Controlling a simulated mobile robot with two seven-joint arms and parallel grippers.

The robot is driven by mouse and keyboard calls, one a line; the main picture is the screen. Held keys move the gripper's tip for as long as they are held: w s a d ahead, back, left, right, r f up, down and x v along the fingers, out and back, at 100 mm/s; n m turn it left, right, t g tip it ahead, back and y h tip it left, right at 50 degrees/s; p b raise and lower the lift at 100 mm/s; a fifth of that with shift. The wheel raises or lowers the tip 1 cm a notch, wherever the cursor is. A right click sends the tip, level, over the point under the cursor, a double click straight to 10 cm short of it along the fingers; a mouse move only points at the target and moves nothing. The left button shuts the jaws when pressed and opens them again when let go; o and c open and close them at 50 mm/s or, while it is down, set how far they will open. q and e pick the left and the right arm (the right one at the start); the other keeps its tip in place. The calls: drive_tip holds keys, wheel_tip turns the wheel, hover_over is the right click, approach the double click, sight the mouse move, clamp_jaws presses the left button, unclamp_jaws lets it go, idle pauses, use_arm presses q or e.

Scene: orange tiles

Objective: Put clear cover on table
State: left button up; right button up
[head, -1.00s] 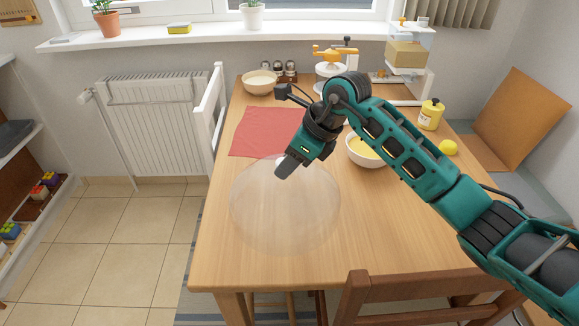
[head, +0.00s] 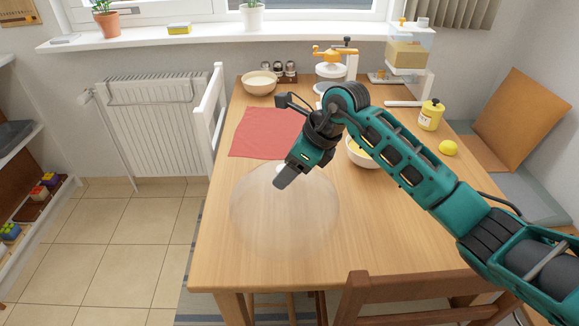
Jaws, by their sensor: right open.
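The clear cover (head: 284,218) is a see-through dome. It appears on the front left part of the wooden table (head: 390,230). My right gripper (head: 281,182) reaches in from the right and points down at the top of the dome. Its jaws are open, and a small pale knob shows beside the fingers. I cannot tell whether the fingers touch the knob. My left gripper is not in view.
A red cloth (head: 262,133) lies behind the dome. A bowl (head: 362,153) is partly hidden by my right arm. A cream bowl (head: 259,83), a yellow jar (head: 431,115) and a lemon (head: 448,148) stand farther back. A wooden chair (head: 420,290) is at the front edge.

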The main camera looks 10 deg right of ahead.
drive_tip(key=v, duration=1.2)
drive_tip(key=shift+s, duration=0.1)
